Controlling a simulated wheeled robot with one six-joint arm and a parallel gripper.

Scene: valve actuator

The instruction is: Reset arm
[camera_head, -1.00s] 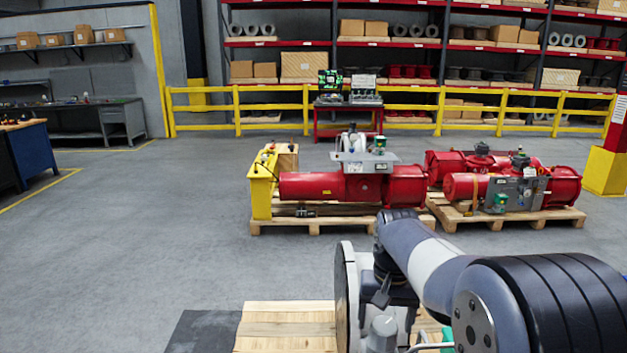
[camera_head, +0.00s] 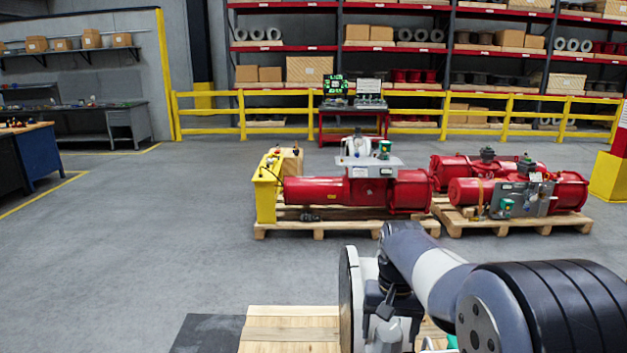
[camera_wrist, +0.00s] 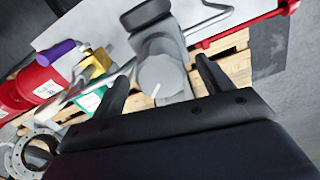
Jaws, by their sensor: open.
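My arm, grey and black, fills the lower right of the head view, bent and folded near my body. In the wrist view my gripper (camera_wrist: 160,85) shows two black fingers spread apart, with nothing held between them. Beyond the fingers is a grey cylindrical part (camera_wrist: 162,78) with a black-capped bracket; I cannot tell whether it touches the gripper. In the head view the gripper's fingers are hidden or too unclear to make out.
Red valve actuators (camera_head: 330,191) (camera_head: 545,192) rest on wooden pallets ahead. A yellow railing (camera_head: 290,131) and shelving stand behind. A wooden pallet (camera_head: 290,330) lies close in front. Open grey floor (camera_head: 140,240) is at left. The wrist view shows red parts (camera_wrist: 40,90) and a metal flange (camera_wrist: 28,150) at left.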

